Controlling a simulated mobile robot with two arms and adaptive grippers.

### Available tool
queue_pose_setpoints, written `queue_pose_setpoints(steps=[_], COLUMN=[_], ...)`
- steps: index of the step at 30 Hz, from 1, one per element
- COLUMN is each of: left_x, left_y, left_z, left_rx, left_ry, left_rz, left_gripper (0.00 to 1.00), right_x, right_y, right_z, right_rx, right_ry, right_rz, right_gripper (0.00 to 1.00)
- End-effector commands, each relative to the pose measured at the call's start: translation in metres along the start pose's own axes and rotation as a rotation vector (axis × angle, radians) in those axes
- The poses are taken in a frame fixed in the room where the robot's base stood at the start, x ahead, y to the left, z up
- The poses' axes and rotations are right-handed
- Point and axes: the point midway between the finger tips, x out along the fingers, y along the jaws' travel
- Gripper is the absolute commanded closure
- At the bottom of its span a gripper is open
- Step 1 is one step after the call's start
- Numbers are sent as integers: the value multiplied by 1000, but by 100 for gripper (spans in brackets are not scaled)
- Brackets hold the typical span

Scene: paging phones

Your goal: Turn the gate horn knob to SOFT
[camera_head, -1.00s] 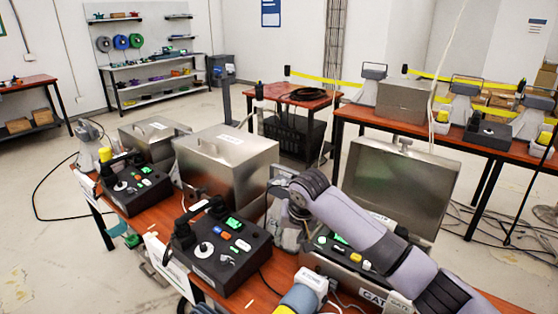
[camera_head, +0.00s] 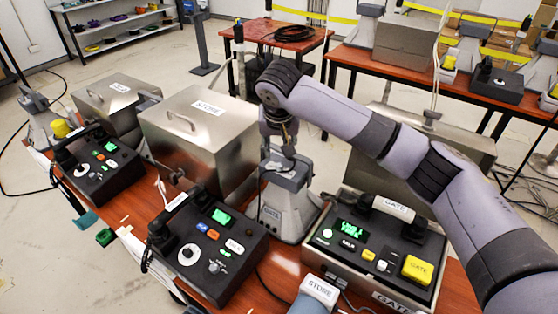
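The gate phone console (camera_head: 345,262) is a dark panel in a metal case at the lower right, with its lid standing open behind. My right arm crosses above the case. My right gripper (camera_head: 289,148) points down above the grey GATE stand, apart from the console; its fingers are too unclear to judge. My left gripper is out of view.
The store console (camera_head: 212,250) stands left of the gate console, with a closed metal STORE box (camera_head: 200,135) behind it. The grey GATE stand (camera_head: 287,205) rises between the consoles. Another console (camera_head: 100,165) is farther left.

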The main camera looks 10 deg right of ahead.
Motion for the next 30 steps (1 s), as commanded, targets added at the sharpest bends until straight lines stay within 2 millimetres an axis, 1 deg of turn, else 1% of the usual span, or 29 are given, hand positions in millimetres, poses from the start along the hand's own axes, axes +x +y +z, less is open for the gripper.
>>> queue_pose_setpoints(steps=[1, 3, 6, 9, 11, 15, 18, 21, 28, 29, 30], left_x=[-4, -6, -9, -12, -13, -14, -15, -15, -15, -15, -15], left_y=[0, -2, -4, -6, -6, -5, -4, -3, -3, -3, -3], left_z=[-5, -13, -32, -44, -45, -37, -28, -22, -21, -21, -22], left_rx=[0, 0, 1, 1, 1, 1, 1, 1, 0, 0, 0], left_ry=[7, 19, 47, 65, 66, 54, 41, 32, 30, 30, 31], left_rz=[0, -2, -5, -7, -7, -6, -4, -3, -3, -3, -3], left_gripper=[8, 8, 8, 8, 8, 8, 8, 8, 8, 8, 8], right_x=[11, 26, 48, 68, 79, 98, 106, 110, 110, 110, 110], right_y=[1, 1, 1, 0, 0, 0, 0, 0, 0, 0, 0], right_z=[0, 0, 0, 0, 0, 0, 0, 0, 0, 0, 0], right_rx=[1, 0, 1, 1, 0, 0, 0, 0, -1, -1, -1], right_ry=[-4, -3, -4, -3, -2, -2, 0, 0, 1, 1, 1], right_rz=[4, 3, 3, 2, 2, 1, 0, 0, -1, -1, -1], right_gripper=[63, 63, 63, 63, 63, 63, 63, 63, 63, 64, 66])
